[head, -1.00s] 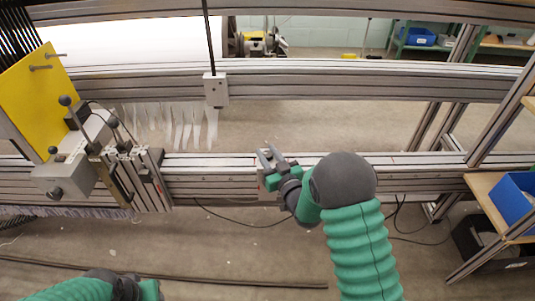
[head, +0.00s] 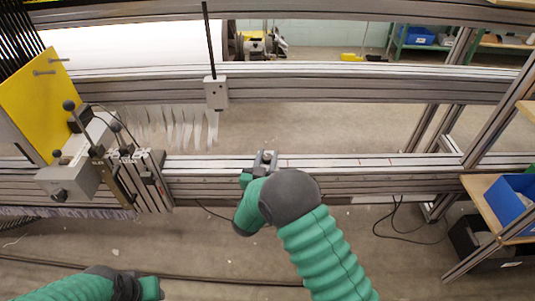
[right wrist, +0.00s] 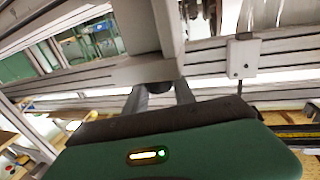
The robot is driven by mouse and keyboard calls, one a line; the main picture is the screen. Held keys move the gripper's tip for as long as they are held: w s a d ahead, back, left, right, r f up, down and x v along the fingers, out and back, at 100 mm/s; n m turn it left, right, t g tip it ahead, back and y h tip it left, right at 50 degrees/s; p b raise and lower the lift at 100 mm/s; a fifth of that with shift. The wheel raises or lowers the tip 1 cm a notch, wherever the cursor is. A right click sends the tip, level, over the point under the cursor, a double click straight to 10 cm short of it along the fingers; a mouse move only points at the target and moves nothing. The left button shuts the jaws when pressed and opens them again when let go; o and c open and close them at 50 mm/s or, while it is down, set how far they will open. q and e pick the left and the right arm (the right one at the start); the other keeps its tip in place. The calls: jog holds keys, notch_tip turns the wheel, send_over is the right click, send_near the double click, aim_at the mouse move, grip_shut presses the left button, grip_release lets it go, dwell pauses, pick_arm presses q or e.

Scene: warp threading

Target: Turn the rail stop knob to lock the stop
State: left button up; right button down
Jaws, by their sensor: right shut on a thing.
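The rail stop (head: 272,167) is a small grey block on the front rail (head: 340,163), near the middle of the head view. Its knob (right wrist: 160,84) shows as a dark round piece between the fingers in the right wrist view. My right gripper (head: 265,158) reaches the stop from the front, with a finger on each side of the knob, shut on it. My fingers and the gripper body hide part of the stop. My left arm (head: 90,287) shows at the bottom left; its fingers cannot be made out.
A carriage with a yellow plate (head: 38,100) and a grey metal box (head: 68,180) stands on the rail at the left. A rear beam (head: 340,82) carries a small grey block (head: 215,92) with a black rod. The rail to the right is clear.

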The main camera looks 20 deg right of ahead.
jog(key=m+g+h, duration=0.2)
jog(key=h, duration=0.1)
jog(key=shift+a+m+g+h+p, duration=0.2)
jog(key=shift+m+g+h+p, duration=0.1)
jog(key=shift+m+p, duration=0.1)
jog(key=shift+f+m+g+h, duration=0.2)
jog(key=shift+m+g+h, duration=0.7)
jog(key=shift+g, duration=0.2)
jog(key=m+g+h+b, duration=0.2)
jog(key=g, duration=0.1)
jog(key=shift+d+f+m, duration=0.1)
jog(key=shift+m, duration=0.2)
jog(key=shift+m+g+h+b, duration=0.4)
jog(key=shift+m+g+b, duration=0.25)
jog(key=shift+g, duration=0.45)
jog(key=shift+r, duration=0.25)
jog(key=c, duration=1)
grip_release()
jog(key=shift+c, duration=0.2)
